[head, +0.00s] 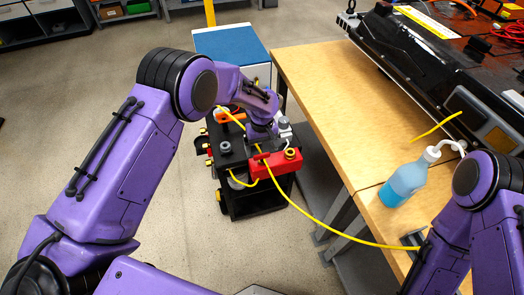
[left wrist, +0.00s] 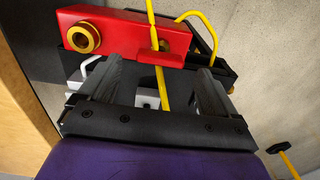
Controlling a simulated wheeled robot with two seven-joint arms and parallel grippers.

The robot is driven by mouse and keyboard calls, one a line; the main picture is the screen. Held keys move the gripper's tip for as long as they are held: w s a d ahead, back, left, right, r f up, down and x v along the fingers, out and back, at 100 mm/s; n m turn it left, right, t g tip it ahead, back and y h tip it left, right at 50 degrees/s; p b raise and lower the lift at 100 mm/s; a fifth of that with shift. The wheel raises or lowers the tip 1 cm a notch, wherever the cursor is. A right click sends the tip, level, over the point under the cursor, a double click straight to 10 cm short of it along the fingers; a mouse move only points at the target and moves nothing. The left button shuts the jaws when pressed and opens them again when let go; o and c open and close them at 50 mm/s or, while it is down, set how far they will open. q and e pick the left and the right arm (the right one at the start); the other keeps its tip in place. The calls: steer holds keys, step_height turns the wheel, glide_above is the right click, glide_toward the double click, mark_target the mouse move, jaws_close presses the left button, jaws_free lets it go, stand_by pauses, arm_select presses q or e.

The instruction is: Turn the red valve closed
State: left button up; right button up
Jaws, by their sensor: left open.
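A red valve block (head: 277,164) with a round brass fitting sits on the black cart in the head view. In the left wrist view the red valve (left wrist: 120,36) crosses the top, with a flat red tab (left wrist: 158,58) sticking out toward my gripper. My left gripper (left wrist: 162,72) is open, its two dark fingers apart on either side of the tab. I cannot tell whether they touch it. In the head view my left gripper (head: 262,140) is just behind the red block, its fingertips mostly hidden. My right gripper is not in view; only purple arm links show at lower right.
A yellow hose (head: 318,217) runs from the cart (head: 231,158) across to the wooden table (head: 318,88). Floor left of the cart is clear.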

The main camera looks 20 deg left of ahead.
mark_target(262, 154)
arm_select(q)
steer(key=shift+f, duration=1.6)
steer(key=shift+c, duration=0.3)
steer(key=c, duration=1)
